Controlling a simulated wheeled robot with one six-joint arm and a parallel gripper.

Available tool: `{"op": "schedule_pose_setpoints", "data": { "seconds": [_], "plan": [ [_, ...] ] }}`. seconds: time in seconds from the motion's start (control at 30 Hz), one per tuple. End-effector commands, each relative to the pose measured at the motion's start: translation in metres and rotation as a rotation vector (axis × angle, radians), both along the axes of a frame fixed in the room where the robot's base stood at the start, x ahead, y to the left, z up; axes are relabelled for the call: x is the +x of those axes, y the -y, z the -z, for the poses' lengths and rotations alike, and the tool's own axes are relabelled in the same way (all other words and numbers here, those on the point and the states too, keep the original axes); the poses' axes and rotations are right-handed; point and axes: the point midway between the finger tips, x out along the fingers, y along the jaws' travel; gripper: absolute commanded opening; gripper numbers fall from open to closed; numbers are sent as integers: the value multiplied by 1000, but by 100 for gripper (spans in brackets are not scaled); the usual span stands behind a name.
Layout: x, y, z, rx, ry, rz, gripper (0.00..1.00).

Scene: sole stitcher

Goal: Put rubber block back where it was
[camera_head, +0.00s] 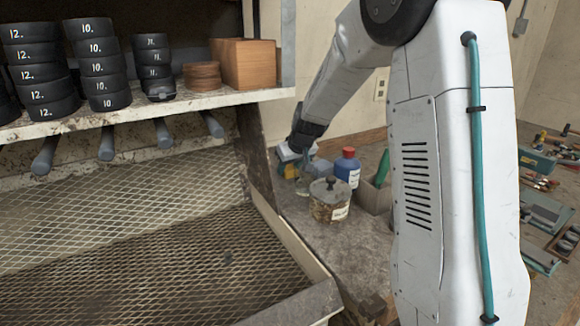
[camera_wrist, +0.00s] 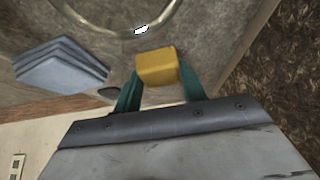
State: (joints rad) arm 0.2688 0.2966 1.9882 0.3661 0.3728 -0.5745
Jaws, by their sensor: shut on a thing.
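In the wrist view the rubber block (camera_wrist: 157,66) is a small yellow-orange block between the teal fingers of my gripper (camera_wrist: 158,80). My gripper is shut on it, one finger at each side. A grey stone-like surface lies beyond the block; I cannot tell whether the block touches it. In the head view my gripper (camera_head: 294,160) is at the back of the bench, beside the wall and low over the bench top.
A folded blue-grey cloth stack (camera_wrist: 60,66) and a round glass rim (camera_wrist: 125,28) lie close to my gripper. On the bench (camera_head: 345,244) stand a rusty lidded tin (camera_head: 330,204) and a blue red-capped bottle (camera_head: 347,170). The shelf unit's side (camera_head: 255,150) is at left.

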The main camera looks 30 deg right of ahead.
Motion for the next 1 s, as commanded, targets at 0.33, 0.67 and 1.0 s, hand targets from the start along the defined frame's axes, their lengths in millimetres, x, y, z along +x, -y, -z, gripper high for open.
{"op": "schedule_pose_setpoints", "data": {
  "seconds": [0.33,0.67,1.0],
  "plan": [
    [0,0,3,0,-1,0,63],
    [-13,0,-20,-1,2,0,63],
    [-36,-6,-62,0,0,1,63]
  ]
}}
